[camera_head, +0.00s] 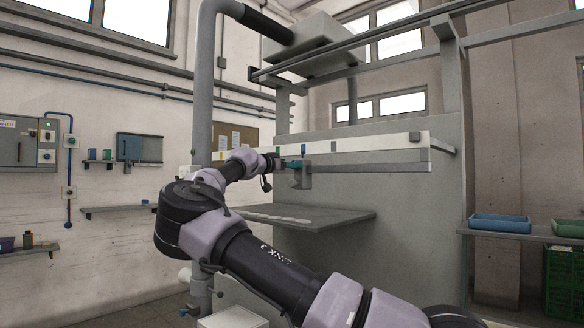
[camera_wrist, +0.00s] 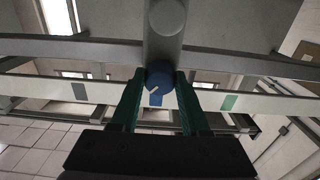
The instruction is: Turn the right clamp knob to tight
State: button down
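The clamp knob (camera_wrist: 162,82) is blue and round with a short white mark, in the middle of the wrist view. It sits on the end of a grey cylindrical clamp body (camera_wrist: 164,30). The two green fingers of my gripper (camera_wrist: 160,86) reach to either side of the knob. Their tips lie close against its edges, but I cannot tell whether they press on it. In the head view my gripper (camera_head: 292,164) is at the grey clamp bracket (camera_head: 303,180) under the long rail, and the knob is hidden there.
The white rail (camera_head: 370,142) carries a green tag (camera_head: 249,146), a blue tag (camera_head: 304,147) and a dark tag (camera_head: 414,136). A grey shelf (camera_head: 340,217) juts out below my gripper. Blue and green trays (camera_head: 500,224) stand far right.

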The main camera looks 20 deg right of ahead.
jog(key=shift+n, duration=0.4)
jog(key=n, duration=1.1)
jog(key=shift+s+n, duration=0.1)
jog(key=shift+n, duration=2.1)
jog(key=shift+c, duration=1.9)
grip_release()
